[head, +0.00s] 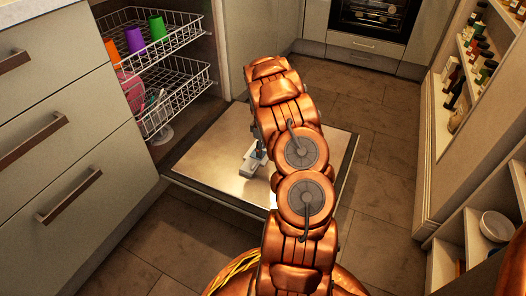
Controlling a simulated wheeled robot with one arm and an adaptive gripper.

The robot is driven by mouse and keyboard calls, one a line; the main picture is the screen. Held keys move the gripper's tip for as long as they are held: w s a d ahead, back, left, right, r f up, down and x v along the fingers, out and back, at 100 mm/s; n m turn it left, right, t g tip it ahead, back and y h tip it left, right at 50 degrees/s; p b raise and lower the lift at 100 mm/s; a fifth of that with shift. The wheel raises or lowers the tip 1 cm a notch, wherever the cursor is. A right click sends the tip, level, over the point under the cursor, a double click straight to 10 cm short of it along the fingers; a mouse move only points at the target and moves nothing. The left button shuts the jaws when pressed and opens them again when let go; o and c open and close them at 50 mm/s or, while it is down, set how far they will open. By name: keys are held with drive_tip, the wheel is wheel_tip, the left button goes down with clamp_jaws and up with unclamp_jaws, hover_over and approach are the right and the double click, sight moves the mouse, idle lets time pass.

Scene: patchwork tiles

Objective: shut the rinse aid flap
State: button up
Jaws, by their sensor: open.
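The dishwasher door (215,165) lies folded down flat, its bare metal inner face up. A small grey dispenser unit (250,163) sits on that face, just left of my arm. A small piece on it seems to stand up, which may be the rinse aid flap; it is too small to tell its exact angle. My copper arm rises over the door and covers its middle and right part. My gripper is hidden behind the arm links, so its place relative to the flap does not show.
Drawers (70,130) with bar handles stand at left. Shelves with bottles (480,70) and a bowl (496,226) stand at right. Tiled floor (375,190) is clear right of the door.

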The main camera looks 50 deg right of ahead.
drive_tip(key=shift+f, duration=0.1)
clamp_jaws()
idle(0.5)
unclamp_jaws()
idle(0.5)
wheel_tip(320, 180, up, 12)
idle(0.7)
idle(0.5)
